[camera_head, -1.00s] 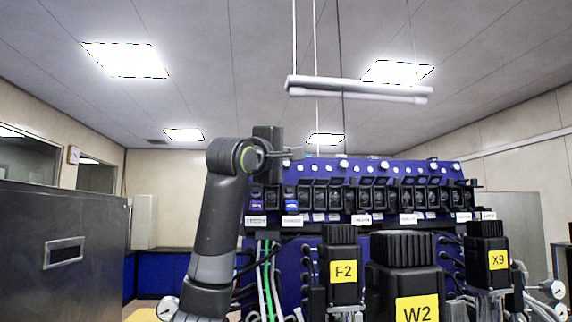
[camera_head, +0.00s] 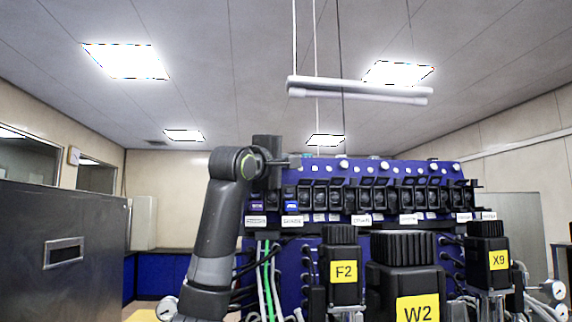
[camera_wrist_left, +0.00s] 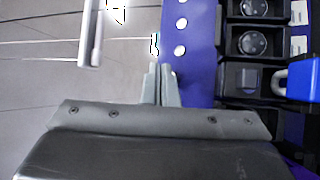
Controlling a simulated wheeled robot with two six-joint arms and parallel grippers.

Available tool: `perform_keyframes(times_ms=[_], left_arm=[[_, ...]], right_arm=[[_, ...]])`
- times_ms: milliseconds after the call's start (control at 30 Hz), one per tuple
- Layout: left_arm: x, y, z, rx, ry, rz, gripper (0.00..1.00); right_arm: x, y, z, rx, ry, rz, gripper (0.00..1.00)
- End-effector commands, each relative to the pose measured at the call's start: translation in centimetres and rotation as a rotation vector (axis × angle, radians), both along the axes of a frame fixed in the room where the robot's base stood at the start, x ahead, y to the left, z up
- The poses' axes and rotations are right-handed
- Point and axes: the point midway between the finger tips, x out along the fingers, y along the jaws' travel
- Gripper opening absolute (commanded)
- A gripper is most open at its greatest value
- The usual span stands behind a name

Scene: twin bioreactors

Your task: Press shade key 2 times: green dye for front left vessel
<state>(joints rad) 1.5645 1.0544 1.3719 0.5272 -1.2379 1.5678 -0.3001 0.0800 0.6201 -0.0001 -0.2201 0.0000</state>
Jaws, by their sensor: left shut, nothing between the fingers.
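My left gripper (camera_head: 296,160) is shut and empty at the upper left edge of the blue panel (camera_head: 330,168). In the left wrist view its closed fingertips (camera_wrist_left: 161,70) point at the blue strip (camera_wrist_left: 203,60), near its left edge. White round keys (camera_wrist_left: 180,50) sit on that strip, just past the fingertips. I cannot tell whether the tips touch a key. In the head view a row of pale keys (camera_head: 343,164) runs along the panel's top; which one is the shade key is not readable. My right gripper is not in view.
Black dials (camera_wrist_left: 252,43) and a blue padlock (camera_wrist_left: 300,80) lie beside the strip. Black units labelled F2 (camera_head: 343,271), W2 (camera_head: 417,309) and X9 (camera_head: 498,260) stand in front. A rail lamp (camera_head: 358,90) hangs above. A grey cabinet (camera_head: 63,225) stands at left.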

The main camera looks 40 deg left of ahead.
Motion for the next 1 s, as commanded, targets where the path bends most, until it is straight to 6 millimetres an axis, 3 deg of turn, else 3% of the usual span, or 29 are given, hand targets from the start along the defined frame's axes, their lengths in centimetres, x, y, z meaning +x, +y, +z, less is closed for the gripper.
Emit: perform_keyframes(times_ms=[1000], left_arm=[[2.1, 2.6, -1.2, -0.005, 0.010, 0.004, 0.00]], right_arm=[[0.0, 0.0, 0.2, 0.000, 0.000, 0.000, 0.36]])
